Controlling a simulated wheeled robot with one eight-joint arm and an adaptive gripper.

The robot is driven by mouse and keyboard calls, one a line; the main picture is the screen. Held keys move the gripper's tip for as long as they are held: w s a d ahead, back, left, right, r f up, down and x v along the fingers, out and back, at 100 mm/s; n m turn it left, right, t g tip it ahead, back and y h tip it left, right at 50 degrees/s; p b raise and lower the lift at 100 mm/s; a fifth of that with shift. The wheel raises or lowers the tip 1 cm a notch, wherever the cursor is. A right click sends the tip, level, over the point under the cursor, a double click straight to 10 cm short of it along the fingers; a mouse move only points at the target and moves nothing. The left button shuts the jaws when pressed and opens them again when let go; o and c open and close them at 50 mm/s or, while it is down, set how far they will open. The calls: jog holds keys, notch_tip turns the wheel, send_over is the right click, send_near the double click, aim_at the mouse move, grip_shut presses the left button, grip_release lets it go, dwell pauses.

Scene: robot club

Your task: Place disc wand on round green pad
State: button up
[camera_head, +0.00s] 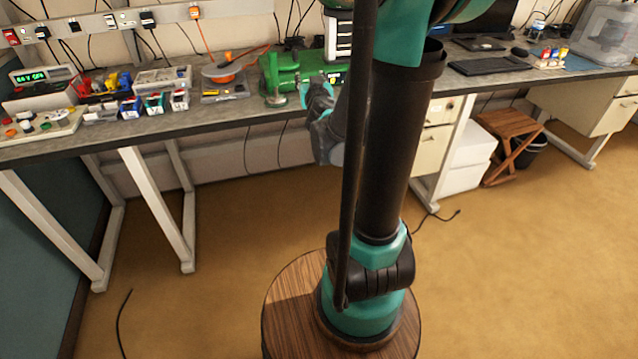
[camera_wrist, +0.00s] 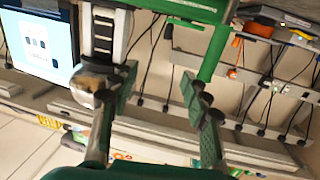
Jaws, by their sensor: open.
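A small greyish-green round piece (camera_head: 275,101) lies on the bench at the left of my gripper. I cannot tell whether it is the round green pad. My arm hides part of the bench.
The green machine (camera_head: 285,70) stands close to my gripper, with an orange spool (camera_head: 222,70) to its left. Several small bins (camera_head: 128,105) fill the bench further left. A keyboard (camera_head: 488,65) lies to the right. A wooden stool (camera_head: 510,135) stands on the floor.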

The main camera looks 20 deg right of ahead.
jog(key=s+d+f+m+g+h, duration=0.1)
jog(key=s+d+f+g, duration=0.15)
jog(key=s+f, duration=0.3)
jog(key=s+d+f+m+g+h, duration=0.1)
jog(key=s+d+f+g+h, duration=0.1)
jog(key=s+f+g, duration=0.3)
jog(key=s+a+f+n+g+y, duration=0.1)
jog(key=s+a+f, duration=0.3)
jog(key=s, duration=0.4)
jog(key=s+a+f+n+g+y, duration=0.2)
jog(key=s+a+f+g+y, duration=0.2)
jog(key=s, duration=0.5)
notch_tip(320, 180, down, 3)
jog(key=shift+s+a+r+n+g, duration=0.15)
jog(key=shift+a+n+g, duration=0.2)
jog(key=shift+a, duration=0.25)
